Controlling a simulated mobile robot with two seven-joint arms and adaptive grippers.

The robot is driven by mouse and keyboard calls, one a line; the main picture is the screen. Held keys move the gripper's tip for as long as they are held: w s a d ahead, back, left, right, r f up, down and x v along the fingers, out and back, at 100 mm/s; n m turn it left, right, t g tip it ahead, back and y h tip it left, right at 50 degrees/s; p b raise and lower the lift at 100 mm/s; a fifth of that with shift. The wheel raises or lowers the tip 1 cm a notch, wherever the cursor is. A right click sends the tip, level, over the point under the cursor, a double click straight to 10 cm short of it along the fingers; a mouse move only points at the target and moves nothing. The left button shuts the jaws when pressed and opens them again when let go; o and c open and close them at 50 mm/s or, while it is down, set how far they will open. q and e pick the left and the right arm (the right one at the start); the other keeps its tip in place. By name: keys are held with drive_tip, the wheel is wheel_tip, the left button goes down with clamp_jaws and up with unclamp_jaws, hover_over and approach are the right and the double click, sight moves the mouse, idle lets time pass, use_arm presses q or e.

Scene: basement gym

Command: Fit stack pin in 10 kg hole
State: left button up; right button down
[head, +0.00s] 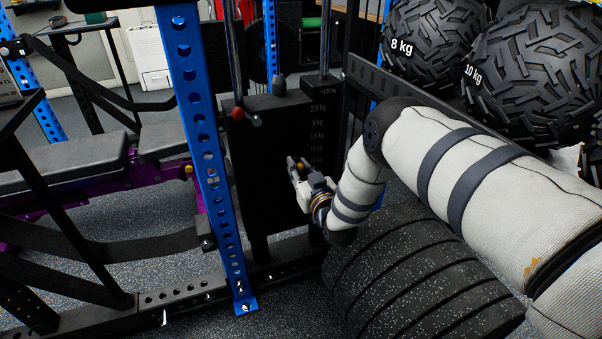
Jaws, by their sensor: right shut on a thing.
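The black weight stack (268,130) stands upright in the middle, behind a blue post. My right gripper (297,168) is in front of the stack's lower right part, shut on a small yellow-headed thing that looks like the stack pin (301,167). The pin's shaft and the holes are too dark or hidden to tell whether they touch. My left gripper is out of view.
The blue perforated post (205,150) rises just left of the stack. A red ball knob (238,114) sticks out at the stack's left. Ribbed black plates (420,275) lie below my right arm. Treaded balls (535,70) marked 8 kg and 10 kg stand at upper right.

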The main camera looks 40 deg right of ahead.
drive_tip(key=shift+b+x, duration=0.6)
drive_tip(key=shift+x, duration=0.55)
drive_tip(key=c, duration=1.4)
unclamp_jaws()
drive_tip(key=v, duration=1.2)
drive_tip(key=shift+r, duration=0.1)
